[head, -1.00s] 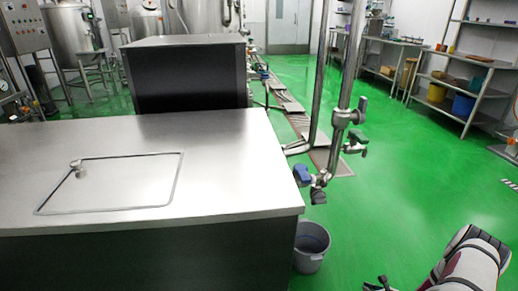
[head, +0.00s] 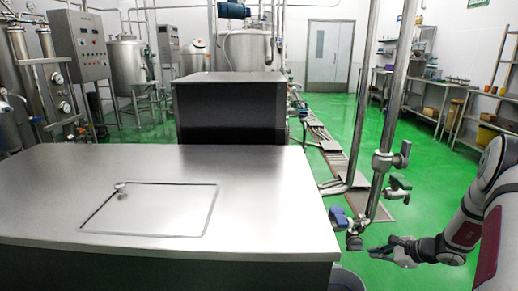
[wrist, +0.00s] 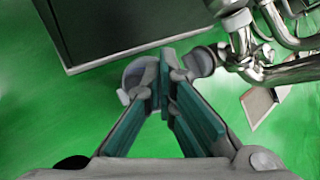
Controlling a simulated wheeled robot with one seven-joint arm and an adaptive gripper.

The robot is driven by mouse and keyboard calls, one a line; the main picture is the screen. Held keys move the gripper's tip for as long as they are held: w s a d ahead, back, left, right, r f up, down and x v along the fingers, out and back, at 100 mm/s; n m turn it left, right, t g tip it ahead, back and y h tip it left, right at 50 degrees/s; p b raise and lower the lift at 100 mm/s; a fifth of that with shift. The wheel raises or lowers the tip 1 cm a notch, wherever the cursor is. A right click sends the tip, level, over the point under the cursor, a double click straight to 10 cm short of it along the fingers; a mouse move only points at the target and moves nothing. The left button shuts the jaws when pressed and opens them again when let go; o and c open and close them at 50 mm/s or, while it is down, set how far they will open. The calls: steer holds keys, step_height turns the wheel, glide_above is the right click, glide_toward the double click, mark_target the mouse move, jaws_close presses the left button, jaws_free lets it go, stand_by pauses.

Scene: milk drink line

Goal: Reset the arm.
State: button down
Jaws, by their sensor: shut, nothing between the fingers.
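My gripper (head: 392,249) is at the lower right of the head view, at the end of my white, grey and dark red arm. It is beside the right front corner of the steel-topped counter, close to the vertical steel pipe in the picture. In the wrist view my gripper (wrist: 165,82) points down toward the green floor. Its two teal-padded fingers come together at the tips, with nothing between them.
The steel counter (head: 270,235) has a square hatch outline. A steel pipe with valves (head: 383,160) stands near my gripper, and pipework (wrist: 245,45) fills the wrist view's upper right. A grey bucket (wrist: 135,75) is on the floor. Green floor (head: 440,175) is open to the right.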

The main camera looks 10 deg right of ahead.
steer(key=a+r+n+g+y, duration=0.1)
steer(key=a+r+n+g, duration=0.2)
steer(key=a+r+n, duration=1.05)
steer(key=s+a+r+n+g+h, duration=0.1)
steer(key=s+a+r+n, duration=0.1)
steer(key=s+a+r, duration=0.5)
steer(key=s+a+r+n+g+h, duration=0.1)
steer(key=s+a+r, duration=0.3)
steer(key=a+r, duration=0.65)
steer(key=s+a+r+n+t+h, duration=0.1)
steer(key=s+r+n+h, duration=0.2)
steer(key=s, duration=0.5)
steer(key=s+a+r+n+t, duration=0.1)
steer(key=s+r+n, duration=0.3)
steer(key=s, duration=0.5)
steer(key=s+f+g+b, duration=0.3)
steer(key=s+f+b, duration=0.2)
steer(key=f, duration=0.3)
steer(key=s+f+g+b, duration=0.3)
steer(key=s+f+b, duration=0.2)
steer(key=f, duration=0.3)
step_height(320, 180, up, 33)
steer(key=t+p, duration=0.4)
steer(key=p, duration=2.6)
steer(key=shift+s+f+n, duration=0.15)
steer(key=shift+n, duration=0.2)
